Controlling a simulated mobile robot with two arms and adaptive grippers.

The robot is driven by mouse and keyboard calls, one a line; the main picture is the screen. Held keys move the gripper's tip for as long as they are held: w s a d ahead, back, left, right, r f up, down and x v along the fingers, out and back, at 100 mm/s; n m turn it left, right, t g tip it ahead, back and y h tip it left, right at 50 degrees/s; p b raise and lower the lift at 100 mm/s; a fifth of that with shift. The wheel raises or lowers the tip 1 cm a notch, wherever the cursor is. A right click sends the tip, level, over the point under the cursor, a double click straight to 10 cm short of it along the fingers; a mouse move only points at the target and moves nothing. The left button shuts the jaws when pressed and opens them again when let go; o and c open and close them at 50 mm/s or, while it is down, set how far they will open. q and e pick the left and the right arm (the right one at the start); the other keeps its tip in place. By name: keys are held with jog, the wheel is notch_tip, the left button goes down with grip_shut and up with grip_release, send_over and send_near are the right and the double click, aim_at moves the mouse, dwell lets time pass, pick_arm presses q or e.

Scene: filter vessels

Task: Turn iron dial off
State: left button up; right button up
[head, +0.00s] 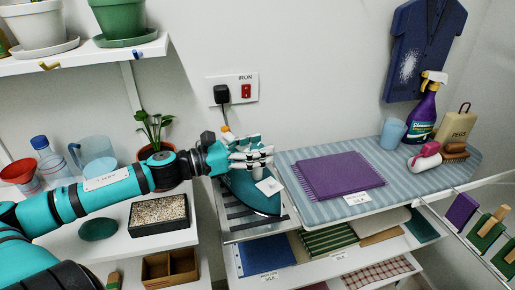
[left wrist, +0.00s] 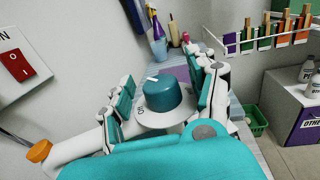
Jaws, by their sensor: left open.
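The teal iron (head: 248,196) rests on a dark striped stand at the left end of the ironing board, partly hidden by my left gripper (head: 255,156). In the left wrist view, the dial (left wrist: 164,95) is a teal round knob with a white pointer line on top. It sits on a white disc (left wrist: 160,118) with small lettering, too small to read fully. My left gripper is open, with white and teal fingers on either side of the knob. Contact with the knob cannot be told. My right gripper is not in view.
A wall plate marked IRON has a red switch (head: 246,91) and a black plug (head: 221,94). A folded purple cloth (head: 338,175) lies on the striped board (head: 420,182). A potted plant (head: 155,140) stands near my left arm. A spray bottle (head: 424,108) stands at the right.

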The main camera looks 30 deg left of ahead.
pick_arm(q)
jog(key=shift+c, duration=0.3)
jog(key=shift+w, duration=0.1)
grip_shut()
